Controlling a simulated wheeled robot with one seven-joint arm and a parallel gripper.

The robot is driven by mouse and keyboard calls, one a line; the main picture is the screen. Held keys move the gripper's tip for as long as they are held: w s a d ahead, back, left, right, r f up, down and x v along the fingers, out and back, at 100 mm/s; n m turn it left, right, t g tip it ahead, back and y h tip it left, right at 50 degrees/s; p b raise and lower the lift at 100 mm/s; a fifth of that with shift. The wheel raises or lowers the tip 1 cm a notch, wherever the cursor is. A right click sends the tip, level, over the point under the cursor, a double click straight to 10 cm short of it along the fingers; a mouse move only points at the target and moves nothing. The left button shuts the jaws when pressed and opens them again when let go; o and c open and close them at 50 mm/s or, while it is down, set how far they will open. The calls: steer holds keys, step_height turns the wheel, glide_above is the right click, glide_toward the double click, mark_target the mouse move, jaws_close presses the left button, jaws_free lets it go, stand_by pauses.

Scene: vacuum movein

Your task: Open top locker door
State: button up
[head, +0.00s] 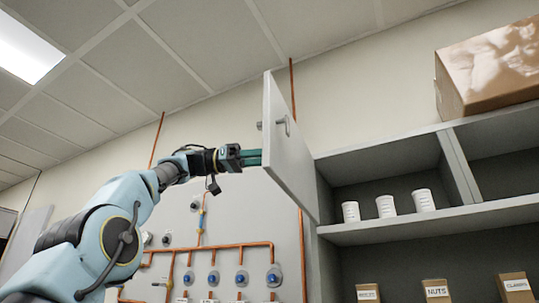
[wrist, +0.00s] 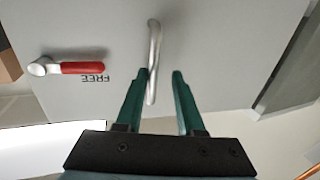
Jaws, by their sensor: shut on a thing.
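The top locker door (head: 289,155) is a light grey panel standing swung out from the grey locker (head: 430,228), its top compartment open. In the head view my gripper (head: 255,158) is at the door's left side, its fingertips hidden by the panel. The wrist view shows the door face (wrist: 220,45) with a metal bar handle (wrist: 154,45) and a red lever (wrist: 82,68) beside the word FREE. The handle's end lies between my green fingers (wrist: 162,75), against the left finger. My gripper is shut on the handle; a gap shows beside the right finger.
Several white cups (head: 385,206) stand in the open top compartment. Small boxes (head: 436,290) sit on the shelf below. A large cardboard box (head: 488,72) rests on top of the locker. Copper pipes (head: 225,246) and valves run along the wall panel at left.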

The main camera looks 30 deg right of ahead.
steer(key=shift+o, duration=1.3)
steer(key=p+v, duration=0.2)
steer(key=v, duration=0.8)
steer(key=shift+w+a, duration=0.25)
steer(key=shift+a, duration=0.05)
